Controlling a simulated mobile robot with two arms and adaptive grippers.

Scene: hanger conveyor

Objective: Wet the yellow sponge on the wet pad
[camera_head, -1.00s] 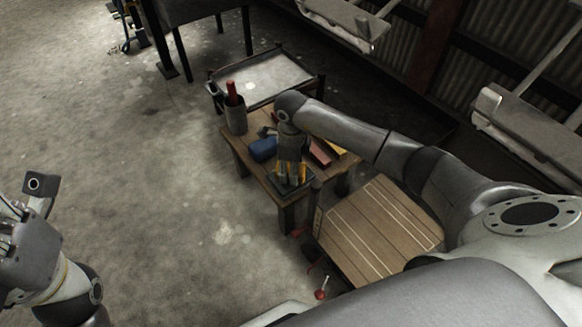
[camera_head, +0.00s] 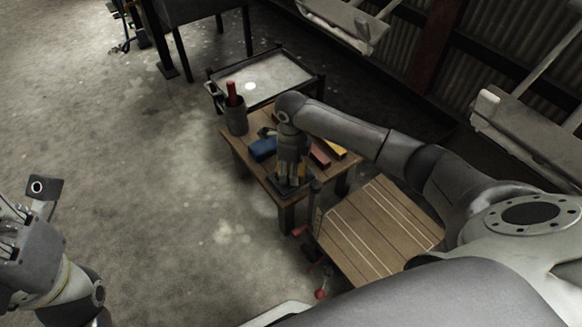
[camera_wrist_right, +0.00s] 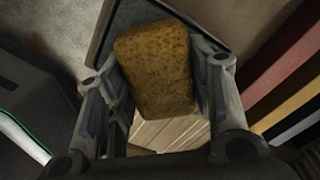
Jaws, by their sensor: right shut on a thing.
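My right gripper (camera_head: 291,172) points down over the near corner of the small wooden table. It is shut on the yellow sponge (camera_wrist_right: 157,70), which fills the space between the fingers in the right wrist view. A dark flat pad (camera_head: 285,191) lies on that table corner, directly below the gripper. Its dark rim (camera_wrist_right: 98,42) shows behind the sponge in the right wrist view. I cannot tell whether the sponge touches the pad. My left gripper (camera_head: 14,218) is at the left edge, away from the table, and its fingers are not clear.
On the table (camera_head: 242,152) stand a grey cup (camera_head: 236,118) with a red-topped thing, a blue block (camera_head: 263,149), a red block (camera_head: 320,155) and a yellow block (camera_head: 336,148). A metal tray table (camera_head: 265,78) is behind. A slatted wooden surface (camera_head: 375,230) is at right.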

